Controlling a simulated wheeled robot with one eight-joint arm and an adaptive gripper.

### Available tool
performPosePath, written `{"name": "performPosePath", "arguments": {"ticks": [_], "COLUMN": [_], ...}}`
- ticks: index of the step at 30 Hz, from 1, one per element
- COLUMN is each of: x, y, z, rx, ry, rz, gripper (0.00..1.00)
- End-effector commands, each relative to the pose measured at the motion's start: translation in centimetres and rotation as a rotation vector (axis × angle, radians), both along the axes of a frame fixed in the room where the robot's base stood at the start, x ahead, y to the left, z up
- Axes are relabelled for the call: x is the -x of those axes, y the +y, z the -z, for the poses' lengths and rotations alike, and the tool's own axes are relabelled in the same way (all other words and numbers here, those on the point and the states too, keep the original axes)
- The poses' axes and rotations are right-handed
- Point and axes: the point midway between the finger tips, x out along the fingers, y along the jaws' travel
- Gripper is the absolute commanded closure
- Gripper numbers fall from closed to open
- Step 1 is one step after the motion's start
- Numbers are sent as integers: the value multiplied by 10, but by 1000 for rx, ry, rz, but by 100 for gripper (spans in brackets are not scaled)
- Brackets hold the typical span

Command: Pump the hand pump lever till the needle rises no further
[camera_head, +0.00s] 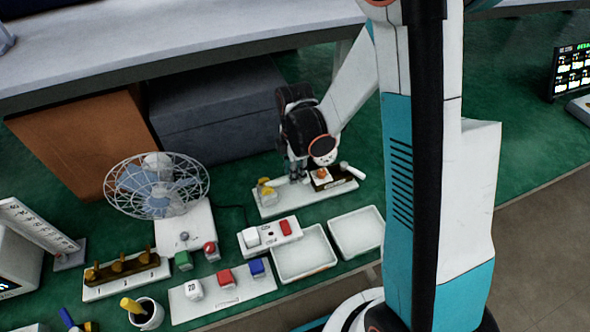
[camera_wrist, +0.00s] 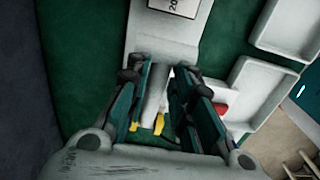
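The hand pump's pale base plate (camera_head: 276,208) lies on the green mat, with a yellow part (camera_head: 265,190) near its left end. A dark block with an orange piece (camera_head: 322,175) and a pale rod (camera_head: 352,170) show towards its right end. My gripper (camera_head: 298,177) points down over the plate, between the yellow part and the dark block. In the wrist view, a pale round bar (camera_wrist: 155,90) lies between the two fingers of my gripper (camera_wrist: 160,78). It looks close to both; contact is unclear. Yellow pieces (camera_wrist: 147,124) show below. I cannot make out a gauge needle.
A switch box (camera_head: 268,236) with a red switch and two white trays (camera_head: 305,253) (camera_head: 356,232) stand in front of the plate. A caged fan (camera_head: 157,186) stands to the left. A dark box (camera_head: 215,110) and a grey shelf (camera_head: 170,45) are behind.

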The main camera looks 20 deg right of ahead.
Motion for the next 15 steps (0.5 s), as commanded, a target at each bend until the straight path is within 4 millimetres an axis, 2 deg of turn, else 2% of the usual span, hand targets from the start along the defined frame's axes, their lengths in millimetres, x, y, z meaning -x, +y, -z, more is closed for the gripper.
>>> {"name": "performPosePath", "arguments": {"ticks": [8,15], "x": [0,0], "y": [2,7], "z": [-3,-13], "rx": [26,149], "ry": [0,0], "rz": [-2,-6], "gripper": [100,100]}}
